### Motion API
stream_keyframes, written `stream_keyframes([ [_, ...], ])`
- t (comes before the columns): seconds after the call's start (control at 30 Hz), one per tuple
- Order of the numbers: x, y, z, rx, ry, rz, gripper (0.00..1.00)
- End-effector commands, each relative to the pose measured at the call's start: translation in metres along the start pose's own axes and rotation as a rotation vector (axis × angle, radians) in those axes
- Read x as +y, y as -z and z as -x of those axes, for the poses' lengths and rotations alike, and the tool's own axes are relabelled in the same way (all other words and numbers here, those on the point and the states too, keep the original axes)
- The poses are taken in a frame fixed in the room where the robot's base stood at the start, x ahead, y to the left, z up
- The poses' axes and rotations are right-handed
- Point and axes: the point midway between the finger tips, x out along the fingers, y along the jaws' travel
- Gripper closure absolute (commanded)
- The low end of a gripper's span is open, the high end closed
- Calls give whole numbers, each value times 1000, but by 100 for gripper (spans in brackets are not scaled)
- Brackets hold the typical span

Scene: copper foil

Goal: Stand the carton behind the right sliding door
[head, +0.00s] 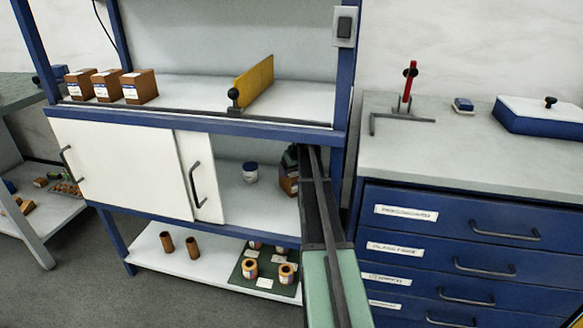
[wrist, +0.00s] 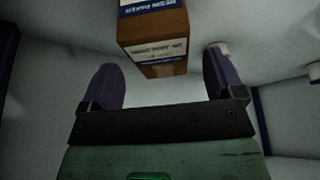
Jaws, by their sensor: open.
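The brown carton (head: 289,186) with a white and blue label is inside the cabinet, at the right of the open bay, partly hidden by my arm. In the wrist view the carton (wrist: 153,35) lies between and beyond the two purple fingers of my gripper (wrist: 160,75), with a gap on each side. My gripper is open; in the head view it (head: 290,157) is mostly hidden by my arm and the cabinet edge. The right sliding door (head: 200,170) is slid left, leaving the right bay open. The carton's base is not clearly visible in the head view.
Similar cartons (head: 140,87) stand on the upper shelf, near a yellow panel (head: 254,80). Cardboard tubes and a green mat (head: 276,291) with rolls occupy the lower shelf. A blue post bounds the bay's right.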

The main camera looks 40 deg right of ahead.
Motion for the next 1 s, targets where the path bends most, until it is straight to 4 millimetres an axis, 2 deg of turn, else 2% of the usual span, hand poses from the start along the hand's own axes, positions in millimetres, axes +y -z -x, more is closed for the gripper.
stream_keyframes([
  [0.03, 0, 3, 20, 0, 0, 0, 13],
  [0.1, -1, 2, 28, 0, 0, 0, 13],
  [0.37, -1, 0, 26, 0, 1, 0, 13],
  [0.47, -25, -7, 27, -13, 9, 7, 13],
  [0.57, -98, -31, 34, -57, 36, 25, 13],
  [0.6, -140, -48, 40, -86, 49, 35, 13],
  [0.63, -173, -64, 45, -110, 57, 43, 13],
  [0.67, -207, -82, 52, -137, 66, 51, 13],
  [0.7, -251, -110, 62, -175, 72, 63, 13],
  [0.77, -309, -156, 78, -233, 75, 81, 13],
  [0.8, -340, -187, 90, -268, 72, 90, 13],
  [0.9, -393, -254, 117, -341, 52, 112, 13],
  [1.0, -416, -292, 132, -381, 32, 121, 13],
])
